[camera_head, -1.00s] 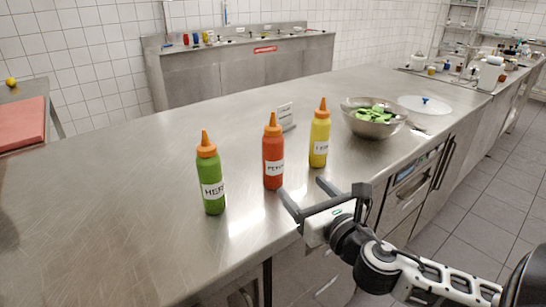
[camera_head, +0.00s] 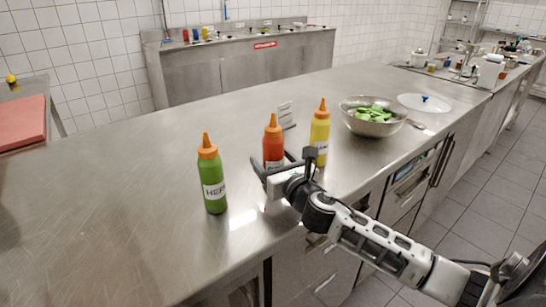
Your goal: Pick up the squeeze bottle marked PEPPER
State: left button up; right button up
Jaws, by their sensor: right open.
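Three squeeze bottles with orange nozzles stand upright on the steel counter. The red bottle (camera_head: 273,144) is in the middle; its label, partly readable earlier as PEP, is now mostly hidden behind my right gripper. My right gripper (camera_head: 282,160) is open at the lower half of the red bottle, on its near side. I cannot tell whether the bottle stands fully between the fingers. The green bottle (camera_head: 211,175), with a label starting HER, stands to the left. The yellow bottle (camera_head: 320,131) stands close on the right, its label partly covered by the gripper. My left gripper is not in view.
A small sign (camera_head: 286,114) stands behind the bottles. A metal bowl of green vegetables (camera_head: 355,126) and a white disc (camera_head: 424,103) are farther right. The counter (camera_head: 120,210) is clear on the left. A red board (camera_head: 22,124) lies at far left.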

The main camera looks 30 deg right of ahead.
aim_at(278, 154)
jog(key=shift+w, duration=0.35)
jog(key=c, duration=0.7)
jog(key=shift+c, duration=0.2)
jog(key=shift+r, duration=0.15)
jog(key=shift+r, duration=0.2)
notch_tip(278, 154, up, 2)
jog(key=shift+r+p, duration=0.2)
jog(key=shift+p, duration=0.2)
jog(key=s+r+p, duration=0.1)
jog(key=s+r, duration=0.9)
jog(key=s, duration=0.4)
